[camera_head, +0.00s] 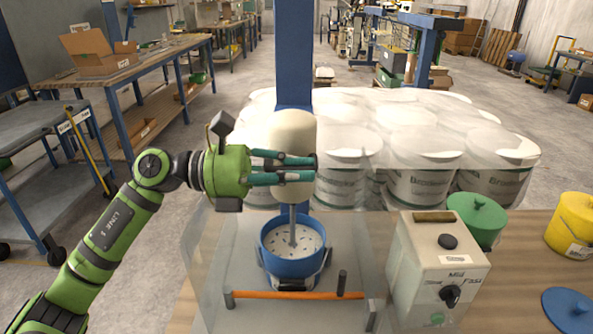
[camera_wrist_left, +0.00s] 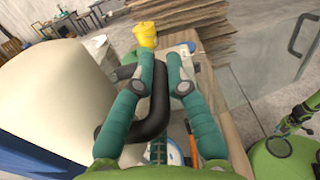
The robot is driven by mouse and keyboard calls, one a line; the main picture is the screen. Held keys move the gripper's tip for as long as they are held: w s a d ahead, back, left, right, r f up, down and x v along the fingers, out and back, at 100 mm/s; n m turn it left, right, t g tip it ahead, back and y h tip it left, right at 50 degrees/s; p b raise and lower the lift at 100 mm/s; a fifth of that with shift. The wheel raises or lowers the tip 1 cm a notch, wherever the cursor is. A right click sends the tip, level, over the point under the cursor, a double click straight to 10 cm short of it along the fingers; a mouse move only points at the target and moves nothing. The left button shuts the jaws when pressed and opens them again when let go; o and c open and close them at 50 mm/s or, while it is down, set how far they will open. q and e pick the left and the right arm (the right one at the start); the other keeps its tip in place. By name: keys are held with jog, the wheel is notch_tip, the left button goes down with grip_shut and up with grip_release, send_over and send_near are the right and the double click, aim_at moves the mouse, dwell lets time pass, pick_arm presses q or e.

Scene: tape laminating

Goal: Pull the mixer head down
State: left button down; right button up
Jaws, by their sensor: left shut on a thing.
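The cream mixer head (camera_head: 291,128) is on the blue column (camera_head: 294,50), above a blue bucket (camera_head: 270,262) with pale, speckled contents. Its metal shaft (camera_head: 292,222) reaches down into the bucket. My left gripper (camera_head: 310,167) lies across the front of the head. In the left wrist view, the head (camera_wrist_left: 48,105) fills the left side and its black curved handle (camera_wrist_left: 158,105) passes between the fingers of my left gripper (camera_wrist_left: 164,72), which is shut on it. My right gripper does not show.
A clear guard with an orange bar (camera_head: 295,295) stands in front of the bucket. A control box (camera_head: 435,265) is to the right, with a green lid (camera_head: 476,215) and a yellow bucket (camera_head: 572,225) beyond. Wrapped white buckets (camera_head: 420,150) fill the space behind.

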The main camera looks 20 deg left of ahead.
pick_arm(q)
jog(key=shift+s+d+f, duration=0.1)
jog(key=shift+d+f, duration=0.05)
jog(key=shift+f, duration=0.3)
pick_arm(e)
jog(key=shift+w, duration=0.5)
pick_arm(q)
jog(key=c, duration=1.2)
grip_release()
jog(key=shift+c, duration=0.2)
jog(key=shift+r, duration=0.15)
jog(key=v, duration=1.2)
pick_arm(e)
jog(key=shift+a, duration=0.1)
